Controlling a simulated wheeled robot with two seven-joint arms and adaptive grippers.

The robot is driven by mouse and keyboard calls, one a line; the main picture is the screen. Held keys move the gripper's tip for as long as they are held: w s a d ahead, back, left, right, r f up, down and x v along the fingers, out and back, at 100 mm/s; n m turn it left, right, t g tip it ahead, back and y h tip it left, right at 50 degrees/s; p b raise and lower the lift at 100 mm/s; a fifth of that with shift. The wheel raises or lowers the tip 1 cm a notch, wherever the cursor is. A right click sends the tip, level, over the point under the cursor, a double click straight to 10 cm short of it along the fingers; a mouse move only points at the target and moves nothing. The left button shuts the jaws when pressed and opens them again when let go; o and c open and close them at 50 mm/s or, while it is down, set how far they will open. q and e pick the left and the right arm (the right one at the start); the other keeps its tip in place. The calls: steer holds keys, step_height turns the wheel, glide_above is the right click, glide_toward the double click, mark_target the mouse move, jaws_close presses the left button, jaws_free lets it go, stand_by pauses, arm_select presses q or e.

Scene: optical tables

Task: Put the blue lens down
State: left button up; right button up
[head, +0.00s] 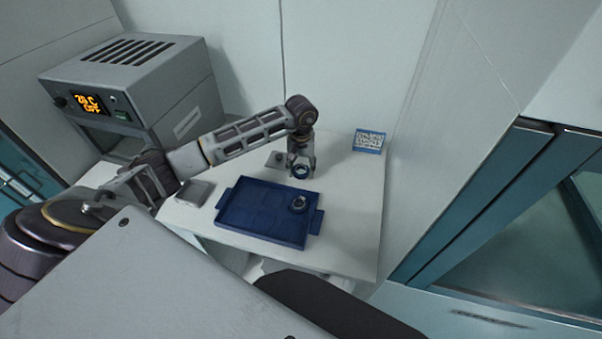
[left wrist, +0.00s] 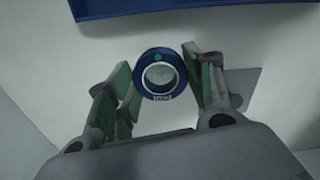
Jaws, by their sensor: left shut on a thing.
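The blue lens (left wrist: 158,97) is a dark blue ring around clear glass, with a teal dot and a small label. It is between the fingertips of my left gripper (left wrist: 160,82), which is shut on it. In the head view my left gripper (head: 301,163) points down behind the tray, and the lens (head: 301,172) shows at its tips. I cannot tell whether the lens touches the table. My right gripper is in neither view.
A blue tray (head: 243,229) with a dark ring-shaped part (head: 299,204) at its right lies on the white table (head: 352,222). A grey oven-like device (head: 155,82) stands left. A blue-and-white patterned card (head: 369,141) is at the back right. The table's right side is clear.

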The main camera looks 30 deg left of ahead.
mark_target(301, 170)
arm_select(q)
steer(key=shift+f, duration=1.45)
steer(key=shift+f, duration=0.15)
steer(key=o, duration=1)
steer(key=shift+o, duration=0.2)
steer(key=shift+r, duration=0.4)
step_height(301, 170, up, 11)
steer(key=shift+b, duration=0.85)
steer(key=shift+r, duration=0.3)
